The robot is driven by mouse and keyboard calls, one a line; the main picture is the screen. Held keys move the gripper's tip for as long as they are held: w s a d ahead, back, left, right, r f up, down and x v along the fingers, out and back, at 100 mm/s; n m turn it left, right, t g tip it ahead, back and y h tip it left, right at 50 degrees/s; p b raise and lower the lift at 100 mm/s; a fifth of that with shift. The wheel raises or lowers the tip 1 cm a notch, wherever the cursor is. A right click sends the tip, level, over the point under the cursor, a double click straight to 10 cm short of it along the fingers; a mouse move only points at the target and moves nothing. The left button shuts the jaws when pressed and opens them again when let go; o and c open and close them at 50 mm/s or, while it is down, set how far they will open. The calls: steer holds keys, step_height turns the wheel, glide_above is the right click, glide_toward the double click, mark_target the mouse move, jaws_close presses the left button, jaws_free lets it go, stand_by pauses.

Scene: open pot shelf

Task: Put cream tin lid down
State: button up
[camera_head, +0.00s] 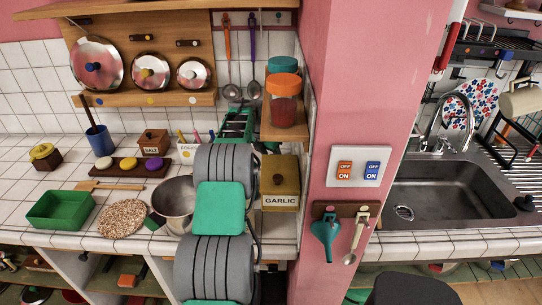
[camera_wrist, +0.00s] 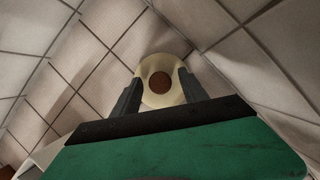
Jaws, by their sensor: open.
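The cream tin lid (camera_wrist: 160,61) shows in the wrist view as a round pale-cream disc with a brown knob facing the camera. It appears against white tiles. My gripper (camera_wrist: 160,80) is open, with one dark finger on each side of the lid; I cannot tell whether either finger touches it. In the head view, the green part of my gripper shows at the back of the counter beyond my grey and green arm. The fingers and the cream lid are hidden there.
The garlic tin (camera_head: 280,188) stands right of my arm, below a shelf with an orange-lidded jar (camera_head: 284,107). A metal pot (camera_head: 176,203) stands close left of my arm. A speckled round mat (camera_head: 123,218) and green tray (camera_head: 60,210) lie further left.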

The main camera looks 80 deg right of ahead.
steer(key=v, duration=1.2)
steer(key=w+a+r+m+t, duration=0.1)
steer(key=w+a+r+m, duration=0.15)
steer(key=w+a, duration=0.85)
steer(key=w+a+r+m+t, duration=0.2)
steer(key=w+a+r, duration=0.1)
steer(key=w+a, duration=0.85)
steer(key=w+a+f+m+t+y, duration=0.1)
steer(key=w+a+m, duration=0.1)
steer(key=a, duration=1.1)
steer(key=w+a+f+m+t+y, duration=0.1)
steer(key=w+a+m, duration=0.15)
steer(key=a, duration=1.15)
steer(key=s+a+f+m+y, duration=0.1)
steer(key=s+a+f+m, duration=0.1)
steer(key=a, duration=0.6)
steer(key=s+a+f+m+y, duration=0.1)
steer(key=s+a+f+m, duration=0.1)
steer(key=s+a+f, duration=0.2)
steer(key=s+a, duration=0.2)
steer(key=a, duration=0.2)
steer(key=shift+s+m, duration=0.2)
steer(key=shift+m, duration=0.1)
